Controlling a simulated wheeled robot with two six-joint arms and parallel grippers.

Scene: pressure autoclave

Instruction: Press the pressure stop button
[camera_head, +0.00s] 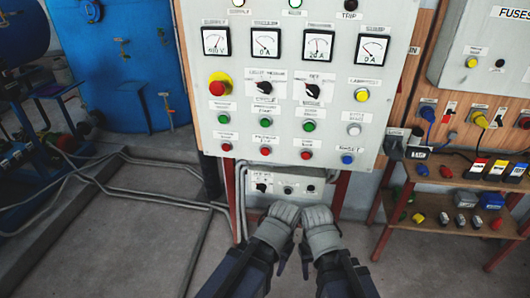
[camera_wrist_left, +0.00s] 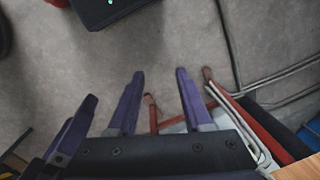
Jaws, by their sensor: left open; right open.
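The grey control panel (camera_head: 285,70) stands upright ahead of me. Its lowest button row has three red buttons, left (camera_head: 225,147), middle (camera_head: 265,151) and right (camera_head: 306,155), and a blue reset button (camera_head: 347,159). Their small labels are blurred; the middle one seems to begin with "pressure". My right gripper (camera_head: 305,262) is low in front of me, below the panel, mostly hidden by my wrist. My left gripper (camera_wrist_left: 160,74) is open and empty, its purple fingers over the floor in the left wrist view. Neither gripper touches the panel.
Green buttons (camera_head: 267,124) sit above the red row, with a red emergency knob (camera_head: 220,84) at left. A small box (camera_head: 285,186) hangs below the panel. A wooden shelf (camera_head: 465,175) with parts stands at right; pipes (camera_head: 120,190) cross the floor at left.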

